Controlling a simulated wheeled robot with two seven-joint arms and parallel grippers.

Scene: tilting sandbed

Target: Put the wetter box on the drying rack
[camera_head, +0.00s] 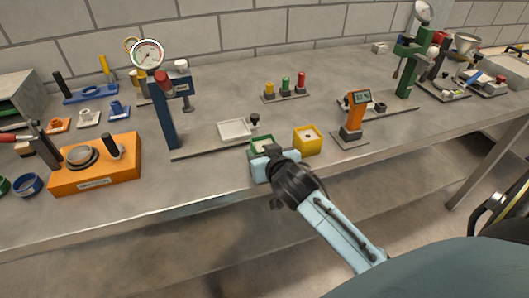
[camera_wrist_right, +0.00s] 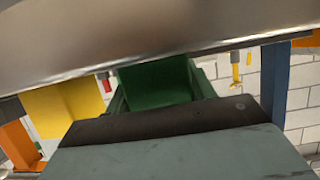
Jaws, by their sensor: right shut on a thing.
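My right gripper (camera_head: 264,158) is shut on a green box (camera_head: 261,143) at the table's front edge. In the right wrist view the green box (camera_wrist_right: 158,84) shows beyond the dark edge of the gripper, which hides part of it. A yellow box (camera_head: 307,140) stands on the table just right of the green one, apart from the gripper; it also shows in the right wrist view (camera_wrist_right: 66,108). I cannot tell from the pictures which box is wetter. No thing is clearly recognisable as a drying rack. My left gripper is not in view.
A white tray (camera_head: 234,130) lies behind the green box. An orange device with a display (camera_head: 356,108) stands right of the yellow box. A blue gauge stand (camera_head: 167,115) and an orange block (camera_head: 95,177) are to the left. Small coloured cylinders (camera_head: 285,87) stand behind.

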